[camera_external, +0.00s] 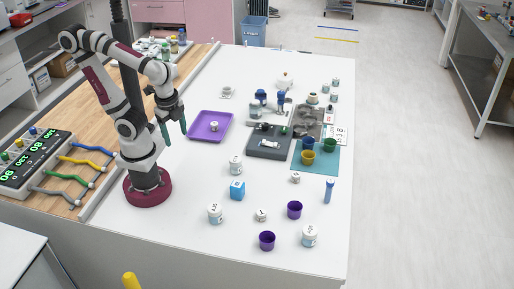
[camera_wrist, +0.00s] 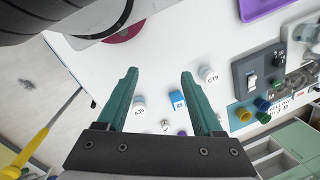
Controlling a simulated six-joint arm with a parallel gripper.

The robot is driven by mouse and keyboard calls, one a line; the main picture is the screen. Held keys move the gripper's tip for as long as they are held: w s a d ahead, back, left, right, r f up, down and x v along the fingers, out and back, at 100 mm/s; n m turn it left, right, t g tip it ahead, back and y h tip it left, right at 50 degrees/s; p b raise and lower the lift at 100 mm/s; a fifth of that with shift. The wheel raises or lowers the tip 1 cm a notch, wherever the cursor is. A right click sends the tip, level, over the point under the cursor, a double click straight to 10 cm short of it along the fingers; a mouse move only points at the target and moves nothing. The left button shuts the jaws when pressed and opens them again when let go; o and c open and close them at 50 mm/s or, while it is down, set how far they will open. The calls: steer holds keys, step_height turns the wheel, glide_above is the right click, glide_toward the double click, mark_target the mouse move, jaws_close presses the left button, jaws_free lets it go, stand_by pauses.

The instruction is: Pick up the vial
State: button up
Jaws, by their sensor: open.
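My gripper (camera_external: 174,128) is open and empty, raised above the white table between my base and the purple tray. In the wrist view its two green fingers (camera_wrist: 159,74) are spread with bare table between the tips. No single object is clearly marked as the vial. Several white lidded containers stand on the table: one near the middle (camera_external: 236,165), one in front of it (camera_external: 215,212) and one at the front right (camera_external: 309,235). The wrist view shows two, labelled CT9 (camera_wrist: 208,75) and apparently A35 (camera_wrist: 139,106). A slim blue tube (camera_external: 329,190) stands upright near the right edge.
A blue box (camera_external: 237,190) and purple cups (camera_external: 294,209) stand at the front. The purple tray (camera_external: 198,133) holds a small white item. A dark grey device (camera_external: 267,151) and a teal mat (camera_external: 323,169) with cups lie right.

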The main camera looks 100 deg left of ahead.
steer(key=shift+o, duration=0.5)
steer(key=shift+w, duration=0.1)
steer(key=m+h, duration=0.2)
steer(key=m, duration=1.5)
glide_above(261, 213)
steer(key=s, duration=0.2)
step_height(261, 213, down, 4)
steer(key=shift+m, duration=0.4)
steer(key=f, duration=0.5)
steer(key=w+f, duration=0.1)
steer(key=f, duration=0.5)
steer(key=w+f, duration=0.1)
steer(key=f, duration=0.4)
steer(key=shift+a+f, duration=0.1)
steer(key=shift+f, duration=0.05)
jaws_close()
